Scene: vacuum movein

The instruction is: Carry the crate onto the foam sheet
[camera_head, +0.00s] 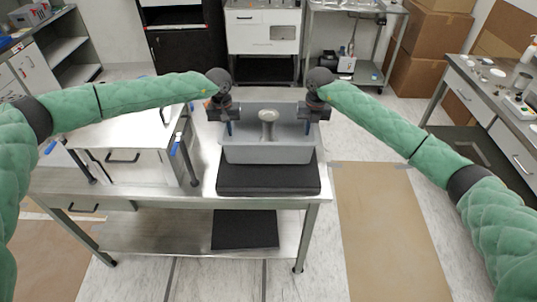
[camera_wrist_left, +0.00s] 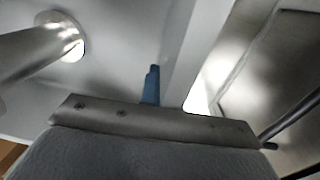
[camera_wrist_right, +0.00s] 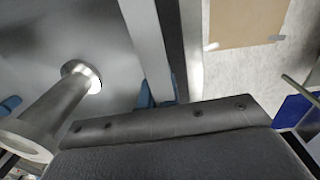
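The grey crate (camera_head: 268,154) is upright over the black foam sheet (camera_head: 268,187) on the steel table. Its base looks at or just above the foam; I cannot tell whether they touch. A metal flanged pipe piece (camera_head: 267,123) stands inside the crate and shows in both wrist views. My left gripper (camera_head: 229,127) is at the crate's left rim; one blue finger (camera_wrist_left: 151,86) shows inside the wall, the other is hidden. My right gripper (camera_head: 306,125) is at the right rim, with blue fingers (camera_wrist_right: 158,93) on both sides of the wall, shut on it.
A white-topped unit (camera_head: 125,130) stands left of the crate, close to my left arm. Another black sheet (camera_head: 245,230) lies on the table's lower shelf (camera_head: 160,235). A brown floor mat (camera_head: 385,220) lies to the right. A side bench (camera_head: 490,110) stands further right.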

